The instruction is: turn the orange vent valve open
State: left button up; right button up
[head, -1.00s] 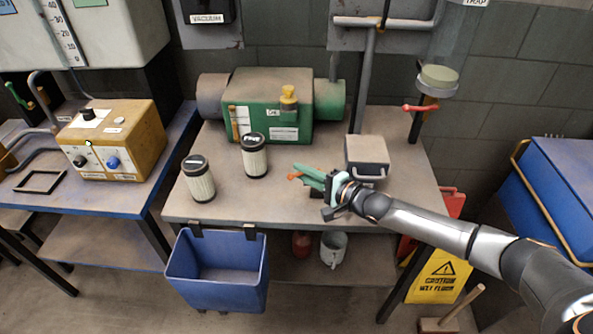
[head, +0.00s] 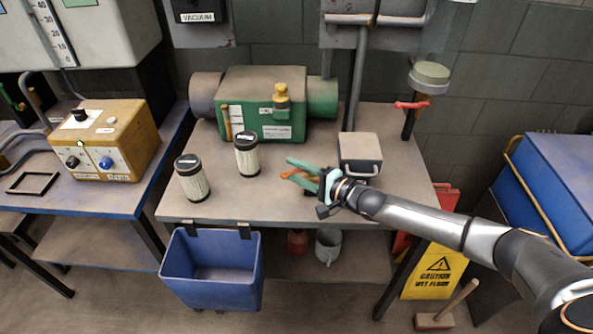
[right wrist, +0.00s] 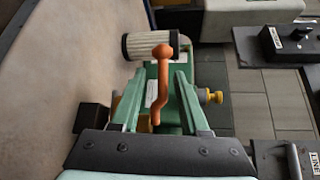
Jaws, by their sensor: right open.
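The orange vent valve handle (right wrist: 163,80), a bent lever with a round knob, shows between my right gripper's fingers in the right wrist view. In the head view a small part of the orange handle (head: 292,174) shows at the fingertips, over the table. My right gripper (head: 293,170) has green fingers spread apart, one on each side of the handle; it also fills the middle of the right wrist view (right wrist: 158,88). A gap shows on both sides of the lever, and I cannot see contact. The valve's base is hidden by the gripper. My left gripper is not in view.
A green pump (head: 270,105) with a yellow cap stands behind on the table (head: 230,208). Two pleated filters (head: 193,178) stand left of my gripper. A grey box (head: 359,153) with a handle is close behind it. A blue bin (head: 212,275) hangs in front.

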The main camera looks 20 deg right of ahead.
jog(key=shift+s, duration=0.1)
jog(key=v, duration=1.2)
jog(key=shift+s+d, duration=0.1)
jog(key=shift+d, duration=0.05)
